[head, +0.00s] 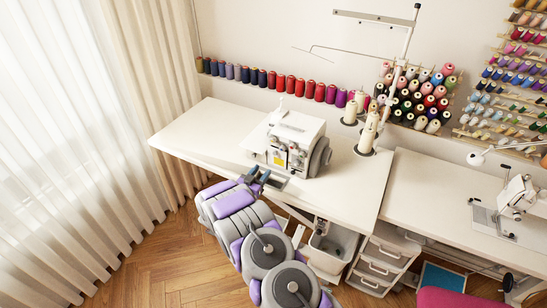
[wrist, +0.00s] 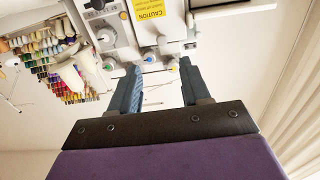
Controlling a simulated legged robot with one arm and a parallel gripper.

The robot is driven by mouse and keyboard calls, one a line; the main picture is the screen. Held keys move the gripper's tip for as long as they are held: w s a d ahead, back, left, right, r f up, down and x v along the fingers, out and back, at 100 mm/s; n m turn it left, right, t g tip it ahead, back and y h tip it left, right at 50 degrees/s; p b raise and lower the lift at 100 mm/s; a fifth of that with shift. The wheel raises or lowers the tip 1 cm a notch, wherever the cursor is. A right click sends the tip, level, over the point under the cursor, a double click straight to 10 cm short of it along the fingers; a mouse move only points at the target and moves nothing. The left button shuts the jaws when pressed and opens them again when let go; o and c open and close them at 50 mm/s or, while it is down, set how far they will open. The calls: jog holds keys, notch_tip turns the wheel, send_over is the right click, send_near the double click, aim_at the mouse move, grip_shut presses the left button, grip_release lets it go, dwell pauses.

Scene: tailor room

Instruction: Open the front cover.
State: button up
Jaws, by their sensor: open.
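A white overlock sewing machine (head: 299,127) stands on the white table, its front facing my arm. Its front has dials with coloured marks and a white front panel with a yellow caution label (wrist: 151,9). The panel is cut off at the top of the wrist view, where the machine appears upside down. I cannot clearly tell the front cover's edges or whether it is open. My gripper (head: 258,174) is at the table's front edge, left of and in front of the machine. In the wrist view the gripper (wrist: 160,66) is open, with nothing between its blue-grey fingers.
The white table (head: 200,128) is clear left of the machine. Cream thread cones (head: 369,132) stand at its right, under a tall thread stand (head: 402,55). A row of spools lines the wall behind. Another table (head: 425,185) with a sewing machine (head: 517,195) is at right.

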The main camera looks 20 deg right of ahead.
aim_at(275, 154)
jog(key=b+x, duration=0.1)
jog(key=x, duration=1)
jog(key=shift+w+d+b, duration=0.1)
jog(key=shift+w+b, duration=0.1)
jog(key=shift+b, duration=0.2)
jog(key=shift+a, duration=0.3)
jog(key=shift+d, duration=0.15)
grip_shut()
